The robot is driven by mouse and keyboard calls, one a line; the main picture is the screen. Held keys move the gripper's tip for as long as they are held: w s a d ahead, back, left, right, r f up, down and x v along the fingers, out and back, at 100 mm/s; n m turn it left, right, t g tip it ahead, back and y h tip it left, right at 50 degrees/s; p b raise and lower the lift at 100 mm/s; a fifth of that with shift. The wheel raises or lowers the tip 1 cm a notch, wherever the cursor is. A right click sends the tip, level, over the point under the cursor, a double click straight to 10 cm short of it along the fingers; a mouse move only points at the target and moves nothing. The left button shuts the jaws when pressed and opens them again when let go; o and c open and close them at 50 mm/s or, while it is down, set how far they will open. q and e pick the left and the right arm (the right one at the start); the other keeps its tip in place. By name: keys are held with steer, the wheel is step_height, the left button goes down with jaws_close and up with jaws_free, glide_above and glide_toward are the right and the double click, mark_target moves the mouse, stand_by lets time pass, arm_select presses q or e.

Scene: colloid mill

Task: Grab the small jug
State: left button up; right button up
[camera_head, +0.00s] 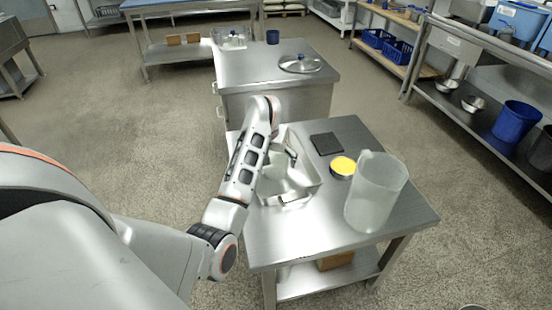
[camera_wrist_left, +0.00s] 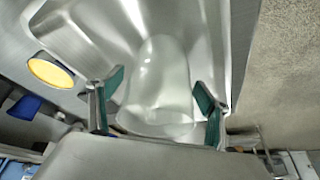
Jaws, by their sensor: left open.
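The small jug (camera_wrist_left: 160,85) is whitish and translucent. In the left wrist view it is inside a shiny metal basin (camera_wrist_left: 75,30), between my left gripper's two green-padded fingers. My left gripper (camera_wrist_left: 158,92) is open, with a finger on each side of the jug; I cannot tell whether either touches it. In the head view my left arm reaches over the metal basin (camera_head: 303,191) on the near steel table and hides most of what is in it. My right gripper is not in view.
A large frosted jug (camera_head: 376,192) stands right of the basin. A round yellow-topped container (camera_head: 343,166) and a dark square plate (camera_head: 325,143) lie between them and behind. A second steel table (camera_head: 258,66) with a lid (camera_head: 300,64) stands farther back. The near table's front right is clear.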

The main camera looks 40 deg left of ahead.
arm_select(q)
steer(key=shift+x, duration=0.9)
steer(key=shift+r, duration=0.15)
steer(key=c, duration=1.1)
steer(key=shift+o, duration=0.2)
